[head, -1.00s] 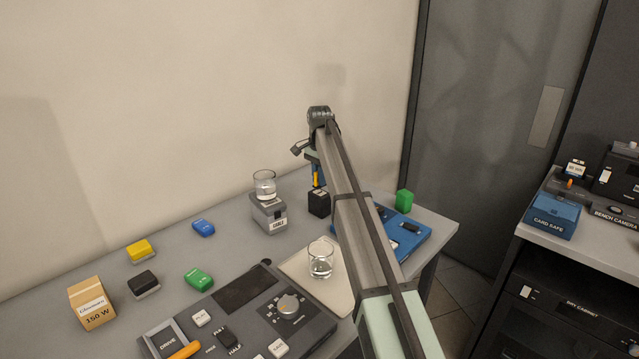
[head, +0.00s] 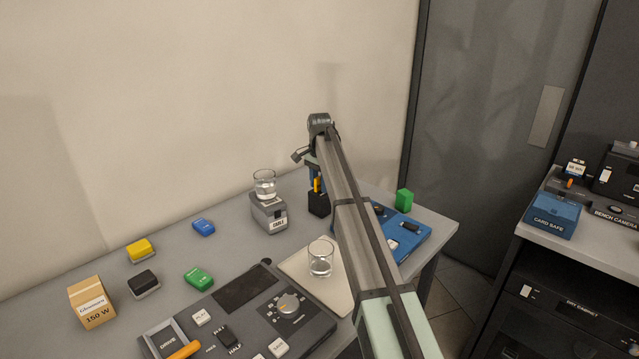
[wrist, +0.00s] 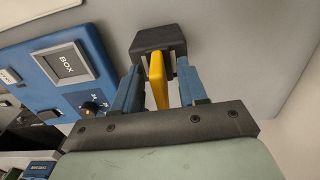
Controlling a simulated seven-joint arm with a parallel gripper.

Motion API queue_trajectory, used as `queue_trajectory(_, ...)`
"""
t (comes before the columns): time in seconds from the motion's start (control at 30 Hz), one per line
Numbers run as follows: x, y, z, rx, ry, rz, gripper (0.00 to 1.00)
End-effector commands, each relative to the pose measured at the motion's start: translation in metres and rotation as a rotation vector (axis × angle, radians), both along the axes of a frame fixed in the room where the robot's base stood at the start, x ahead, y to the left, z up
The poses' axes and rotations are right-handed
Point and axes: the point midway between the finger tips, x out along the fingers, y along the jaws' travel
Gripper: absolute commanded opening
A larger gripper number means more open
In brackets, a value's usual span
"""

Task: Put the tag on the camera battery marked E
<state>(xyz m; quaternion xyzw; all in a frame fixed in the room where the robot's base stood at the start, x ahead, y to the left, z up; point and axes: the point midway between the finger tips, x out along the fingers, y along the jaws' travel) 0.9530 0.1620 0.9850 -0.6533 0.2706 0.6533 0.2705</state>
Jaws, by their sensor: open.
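My gripper (wrist: 158,88) is open, its two blue fingers on either side of an upright orange-yellow piece (wrist: 158,78), which may be the tag. That piece stands at a small black block (wrist: 157,38) on the table; I cannot tell whether it is in or against it. In the head view the black block (head: 318,204) is beside the grey device, with the fingers just above it. Small battery-like blocks lie to the left: yellow (head: 140,250), blue (head: 203,228), black (head: 144,284) and green (head: 199,279). I can read no E on any of them.
A glass (head: 264,184) stands on the grey device (head: 270,213). Another glass (head: 320,258) stands on a pale board (head: 305,272).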

Motion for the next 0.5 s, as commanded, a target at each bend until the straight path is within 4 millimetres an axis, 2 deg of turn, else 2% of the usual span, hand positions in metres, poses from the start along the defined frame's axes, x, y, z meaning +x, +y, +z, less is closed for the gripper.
queue_trajectory(0.17, 0.0, 0.0, 0.003, 0.0, 0.0, 0.0, 0.42)
queue_trajectory(0.27, 0.001, 0.0, 0.012, 0.0, -0.001, 0.0, 0.42)
queue_trajectory(0.5, 0.001, 0.0, 0.053, 0.0, -0.003, 0.0, 0.42)
